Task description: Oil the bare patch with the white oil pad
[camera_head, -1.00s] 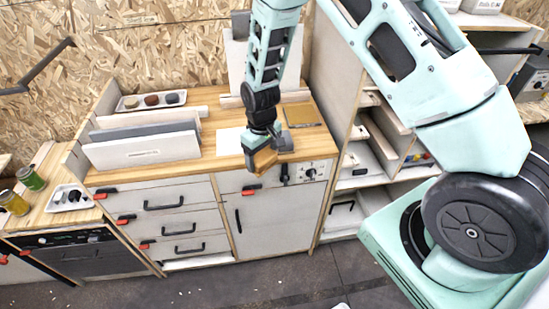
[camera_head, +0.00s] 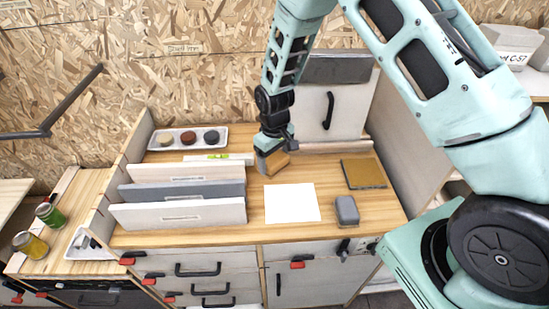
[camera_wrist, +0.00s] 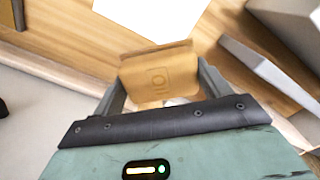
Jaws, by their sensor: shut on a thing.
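My gripper (camera_head: 272,158) is shut on a tan block (camera_head: 274,164) above the back of the wooden bench top. A tray (camera_head: 155,145) at the back left holds three round pads: a whitish one (camera_head: 165,139), a reddish-brown one (camera_head: 188,137) and a dark one (camera_head: 211,136). The whitish pad is apart from my gripper. I cannot make out for certain which surface is the bare patch.
A white sheet (camera_head: 292,203), a grey block (camera_head: 346,210) and a brown square board (camera_head: 363,173) lie on the bench. Several upright panels (camera_head: 180,215) stand at left, with a green-labelled strip (camera_head: 218,157) behind. A door panel (camera_head: 345,105) stands at the back. Two jars (camera_head: 48,215) are far left.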

